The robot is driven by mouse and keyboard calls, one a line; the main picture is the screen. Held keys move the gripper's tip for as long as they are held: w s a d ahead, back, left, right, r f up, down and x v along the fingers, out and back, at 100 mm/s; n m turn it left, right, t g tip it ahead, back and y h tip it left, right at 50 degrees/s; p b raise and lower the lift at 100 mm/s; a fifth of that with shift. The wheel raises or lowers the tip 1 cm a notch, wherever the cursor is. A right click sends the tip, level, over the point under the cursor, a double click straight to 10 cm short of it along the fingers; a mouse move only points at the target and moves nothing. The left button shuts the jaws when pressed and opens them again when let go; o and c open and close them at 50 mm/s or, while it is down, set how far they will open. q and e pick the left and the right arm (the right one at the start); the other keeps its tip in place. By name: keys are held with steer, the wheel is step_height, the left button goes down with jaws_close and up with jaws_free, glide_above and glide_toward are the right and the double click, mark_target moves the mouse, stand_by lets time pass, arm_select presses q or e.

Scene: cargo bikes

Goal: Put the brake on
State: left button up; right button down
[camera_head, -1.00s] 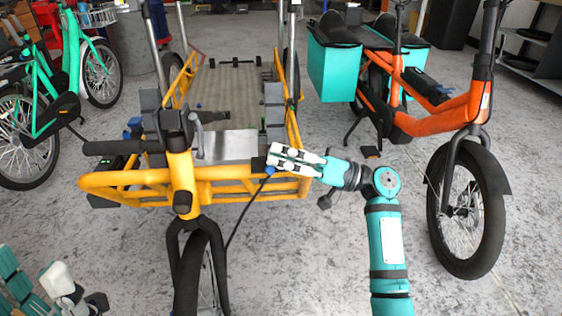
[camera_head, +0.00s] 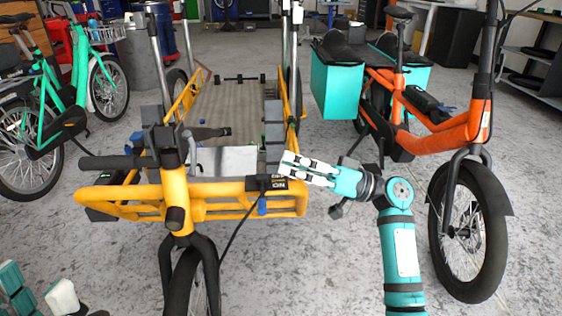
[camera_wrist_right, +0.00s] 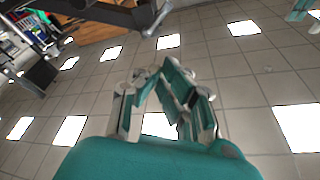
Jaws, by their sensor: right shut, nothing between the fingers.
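The yellow cargo bike (camera_head: 220,205) stands in the middle of the head view, its handlebar and front wheel towards me. On the right of its yellow front frame is a black box-like part (camera_head: 266,183) with light lettering. A blue piece (camera_head: 262,206) hangs below it, and a black cable runs down from there. I cannot tell for certain which part is the brake. My right gripper (camera_head: 287,166) is shut and empty, its tips just above and right of the black part; contact is unclear. It also shows in the right wrist view (camera_wrist_right: 167,80). My left gripper (camera_head: 62,298) is partly cut off at bottom left.
An orange bike (camera_head: 440,135) with teal boxes (camera_head: 338,85) stands to the right. Green bikes (camera_head: 75,90) stand at the left. Grey floor is free between the bikes. The right wrist view faces the lit ceiling, with dark bike parts (camera_wrist_right: 125,15) at its upper left.

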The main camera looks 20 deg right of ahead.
steer(key=v, duration=0.6)
steer(key=shift+w+f, duration=0.15)
steer(key=shift+w, duration=0.1)
